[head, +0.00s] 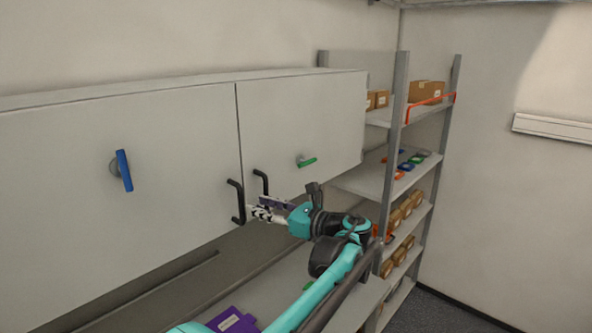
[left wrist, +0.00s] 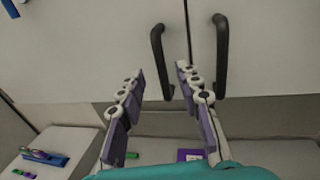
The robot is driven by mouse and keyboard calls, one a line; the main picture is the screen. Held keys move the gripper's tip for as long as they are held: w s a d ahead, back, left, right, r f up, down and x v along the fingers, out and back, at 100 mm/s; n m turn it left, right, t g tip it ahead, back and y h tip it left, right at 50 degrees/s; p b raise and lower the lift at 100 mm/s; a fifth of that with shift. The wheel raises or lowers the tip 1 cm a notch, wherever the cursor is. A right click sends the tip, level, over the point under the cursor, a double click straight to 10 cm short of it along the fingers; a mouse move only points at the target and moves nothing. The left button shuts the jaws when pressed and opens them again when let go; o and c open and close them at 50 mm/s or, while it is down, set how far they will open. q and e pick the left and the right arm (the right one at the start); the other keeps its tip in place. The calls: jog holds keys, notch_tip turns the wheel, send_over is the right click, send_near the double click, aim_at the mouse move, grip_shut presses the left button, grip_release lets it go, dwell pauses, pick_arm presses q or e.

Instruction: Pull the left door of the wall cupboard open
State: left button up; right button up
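The grey wall cupboard has a left door (head: 70,185) and a right door (head: 320,125), both appearing shut, with a thin seam between them. The left door's black bar handle (head: 237,203) is left of the seam; it also shows in the left wrist view (left wrist: 157,55). The right door's black handle (head: 262,182) is just right of the seam, also in the left wrist view (left wrist: 221,55). My left gripper (head: 256,212) is open and empty near the lower handle ends. In the wrist view the left handle's lower end appears between its fingers; contact cannot be told. My right gripper is out of view.
A blue lever (head: 124,170) is on the left door and a green one (head: 306,162) on the right door. Shelving (head: 385,180) with boxes stands to the right. A purple item (head: 232,321) lies on the surface below the cupboard.

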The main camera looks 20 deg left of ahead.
aim_at(242, 197)
pick_arm(q)
jog(key=x, duration=0.2)
jog(key=p+x, duration=0.1)
jog(key=x, duration=0.2)
jog(key=r+x, duration=0.1)
jog(key=x, duration=0.1)
jog(key=shift+w+a+p, duration=0.1)
jog(key=shift+a+p, duration=0.1)
jog(key=shift+p, duration=0.15)
jog(key=shift+a, duration=0.15)
grip_shut()
